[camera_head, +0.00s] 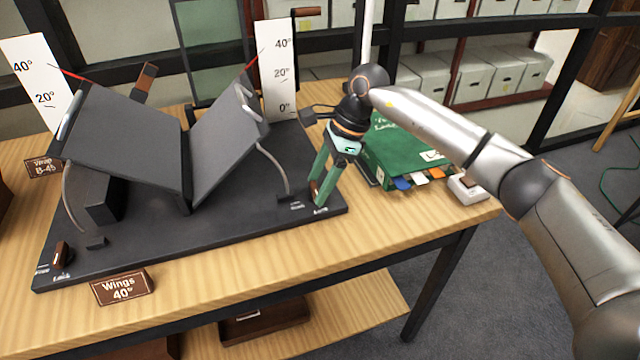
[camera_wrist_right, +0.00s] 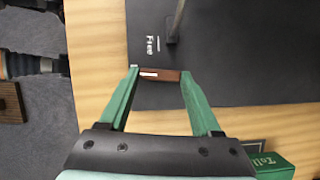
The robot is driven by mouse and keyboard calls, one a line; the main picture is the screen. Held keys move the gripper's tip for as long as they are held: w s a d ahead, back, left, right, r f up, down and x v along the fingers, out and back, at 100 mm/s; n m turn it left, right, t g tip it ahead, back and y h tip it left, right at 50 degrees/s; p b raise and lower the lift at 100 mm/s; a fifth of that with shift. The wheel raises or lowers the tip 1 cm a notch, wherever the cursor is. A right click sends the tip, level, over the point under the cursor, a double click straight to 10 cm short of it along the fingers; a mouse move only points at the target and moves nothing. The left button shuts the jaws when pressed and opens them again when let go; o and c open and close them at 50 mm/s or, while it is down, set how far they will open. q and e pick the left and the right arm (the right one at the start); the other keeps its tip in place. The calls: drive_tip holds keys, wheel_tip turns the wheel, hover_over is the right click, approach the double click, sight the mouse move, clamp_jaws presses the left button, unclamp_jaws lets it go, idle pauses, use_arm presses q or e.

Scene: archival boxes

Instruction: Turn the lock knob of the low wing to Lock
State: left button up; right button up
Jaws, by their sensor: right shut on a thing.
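The book cradle has two dark grey wings, a left wing (camera_head: 125,140) and a right wing (camera_head: 225,125), both tilted up into a V. I cannot clearly tell which is lower. My right gripper (camera_head: 317,190) points down at the right front corner of the black base. Its green fingers are shut on a small brown lock knob (camera_wrist_right: 165,75). In the right wrist view the knob lies crosswise between the fingertips, its white mark at the left end; "Free" is printed above it. In the head view "Lock" is printed just in front. My left gripper is not in view.
Another brown knob (camera_head: 62,255) sits at the base's left front corner. A "Wings 40°" sign (camera_head: 122,287) stands at the front. A green box (camera_head: 400,150) with coloured tabs lies right of the base. White scales (camera_head: 278,65) stand behind.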

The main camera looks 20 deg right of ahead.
drive_tip(key=shift+w+n, duration=0.1)
drive_tip(key=shift+n, duration=0.4)
drive_tip(key=shift+r+g, duration=0.1)
drive_tip(key=shift+g, duration=0.2)
drive_tip(key=o, duration=1.4)
drive_tip(key=v, duration=1.2)
drive_tip(key=shift+d+r+p, duration=0.1)
drive_tip(key=shift+r+p, duration=0.15)
drive_tip(key=shift+p, duration=0.1)
